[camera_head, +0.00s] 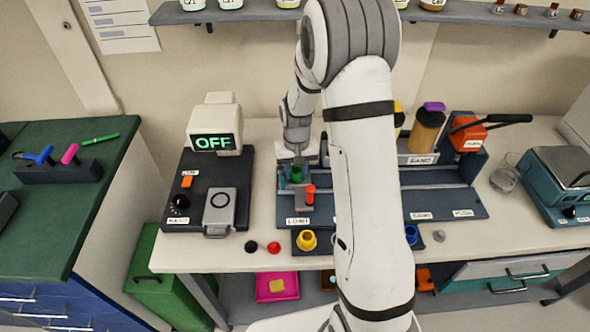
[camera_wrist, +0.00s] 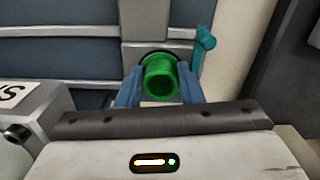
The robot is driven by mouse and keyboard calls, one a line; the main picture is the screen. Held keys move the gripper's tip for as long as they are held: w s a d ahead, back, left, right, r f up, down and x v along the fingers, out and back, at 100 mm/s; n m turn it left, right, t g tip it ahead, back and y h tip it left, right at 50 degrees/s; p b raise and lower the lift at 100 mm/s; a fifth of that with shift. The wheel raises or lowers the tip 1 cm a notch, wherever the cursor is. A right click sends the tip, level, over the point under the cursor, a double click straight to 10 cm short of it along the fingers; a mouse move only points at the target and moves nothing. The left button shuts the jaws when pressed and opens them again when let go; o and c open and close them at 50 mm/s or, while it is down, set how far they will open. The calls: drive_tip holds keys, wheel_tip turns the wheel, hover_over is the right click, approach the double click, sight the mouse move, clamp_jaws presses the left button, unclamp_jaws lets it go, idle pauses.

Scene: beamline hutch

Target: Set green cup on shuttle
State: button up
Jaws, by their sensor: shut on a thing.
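The green cup (camera_head: 297,174) is between the fingers of my gripper (camera_head: 296,166), over the left end of the blue rail station. The wrist view shows the same cup (camera_wrist: 160,80) gripped between two blue fingers, its open mouth facing the camera. A grey block that looks like the shuttle (camera_head: 304,201) is on the rails just below it, near the LOAD label. In the wrist view, a grey strip (camera_wrist: 143,20) and a dark ring lie behind the cup. I cannot tell whether the cup touches the block.
A red-topped peg (camera_head: 310,193) stands close to the cup. A teal knob (camera_wrist: 205,41) is beside it. A yellow cup (camera_head: 306,240) is at the front.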

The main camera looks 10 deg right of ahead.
drive_tip(key=o, duration=1.1)
drive_tip(key=shift+r, duration=0.1)
drive_tip(key=shift+w+r, duration=0.15)
drive_tip(key=shift+r, duration=0.4)
drive_tip(key=s+r+t+b, duration=0.1)
drive_tip(key=s+r, duration=0.4)
drive_tip(key=r, duration=0.3)
drive_tip(key=s+r+t, duration=0.1)
drive_tip(key=s+r, duration=0.5)
drive_tip(key=r, duration=0.3)
drive_tip(key=shift+n+t, duration=0.4)
drive_tip(key=shift+t, duration=0.3)
drive_tip(key=s+r, duration=0.1)
drive_tip(key=s, duration=0.3)
drive_tip(key=s+r, duration=0.1)
drive_tip(key=s, duration=0.9)
drive_tip(key=shift+a+r, duration=0.1)
drive_tip(key=shift+r, duration=0.3)
